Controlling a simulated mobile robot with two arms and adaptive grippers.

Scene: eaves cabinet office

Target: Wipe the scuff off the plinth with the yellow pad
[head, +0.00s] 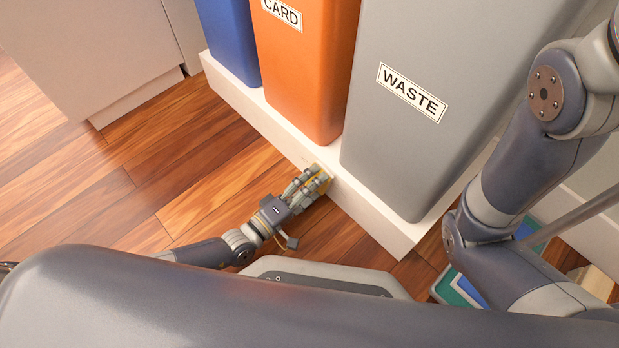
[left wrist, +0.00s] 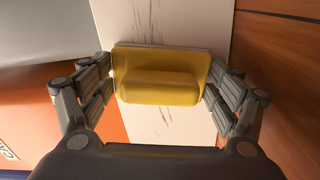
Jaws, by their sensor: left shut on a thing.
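The white plinth (head: 378,222) runs under the row of bins, and its front face shows in the left wrist view (left wrist: 205,25). The yellow pad (left wrist: 155,85) is a flat block with a raised grip, lying against that face. My left gripper (head: 316,181) is shut on the pad; its fingers hold the two ends in the left wrist view (left wrist: 160,78). Thin dark scuff marks (left wrist: 163,115) show on the plinth on both sides of the pad; whatever lies under the pad is hidden. In the head view the pad (head: 323,183) is mostly covered by the fingers.
A blue bin (head: 228,40), an orange bin (head: 305,70) marked CARD and a grey bin (head: 410,140) marked WASTE stand on the plinth. A pale cabinet (head: 90,45) is at upper left. The wooden floor (head: 150,180) at left is clear. My right arm spans the right side.

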